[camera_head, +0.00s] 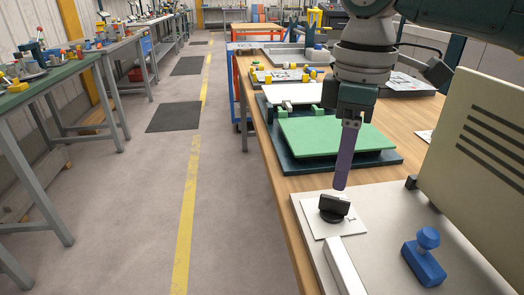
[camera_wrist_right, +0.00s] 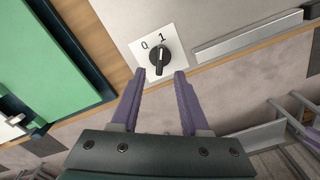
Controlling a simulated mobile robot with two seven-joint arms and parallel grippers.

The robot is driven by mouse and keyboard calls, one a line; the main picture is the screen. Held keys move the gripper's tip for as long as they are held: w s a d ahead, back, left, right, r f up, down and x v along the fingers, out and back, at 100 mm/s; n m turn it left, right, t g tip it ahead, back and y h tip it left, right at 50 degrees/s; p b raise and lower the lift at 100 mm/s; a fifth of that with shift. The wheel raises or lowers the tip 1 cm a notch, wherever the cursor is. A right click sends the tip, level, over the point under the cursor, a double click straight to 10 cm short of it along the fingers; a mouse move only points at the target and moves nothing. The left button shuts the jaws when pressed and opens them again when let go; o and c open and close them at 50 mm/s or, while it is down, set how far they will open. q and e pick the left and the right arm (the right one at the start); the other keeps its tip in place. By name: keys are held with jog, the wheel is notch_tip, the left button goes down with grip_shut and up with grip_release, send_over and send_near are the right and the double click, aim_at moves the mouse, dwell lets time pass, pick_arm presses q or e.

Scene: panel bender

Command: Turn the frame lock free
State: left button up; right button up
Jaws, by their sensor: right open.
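A black rotary knob (camera_head: 334,207), which I take for the frame lock, sits on a square white plate (camera_head: 347,226) near the table's front left. In the right wrist view the knob (camera_wrist_right: 159,60) has a raised grip bar, and the plate is marked 0 and 1. The bar points roughly toward the 1. My right gripper (camera_head: 341,187) points down just above the knob. In the wrist view its two purple fingers (camera_wrist_right: 159,75) are apart, one toward each side of the knob, with nothing between them. Contact with the knob cannot be made out. My left gripper is not in view.
A blue knobbed block (camera_head: 425,260) and a white bar (camera_head: 345,268) are on the pale surface near the knob. A cream slotted panel (camera_head: 480,150) stands at right. A green plate (camera_head: 325,136) on a dark base lies behind. The floor aisle at left is clear.

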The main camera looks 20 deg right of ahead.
aim_at(335, 198)
notch_tip(335, 198, down, 5)
jog(key=shift+f+b, duration=0.2)
jog(key=shift+b, duration=0.2)
grip_shut()
dwell(0.4)
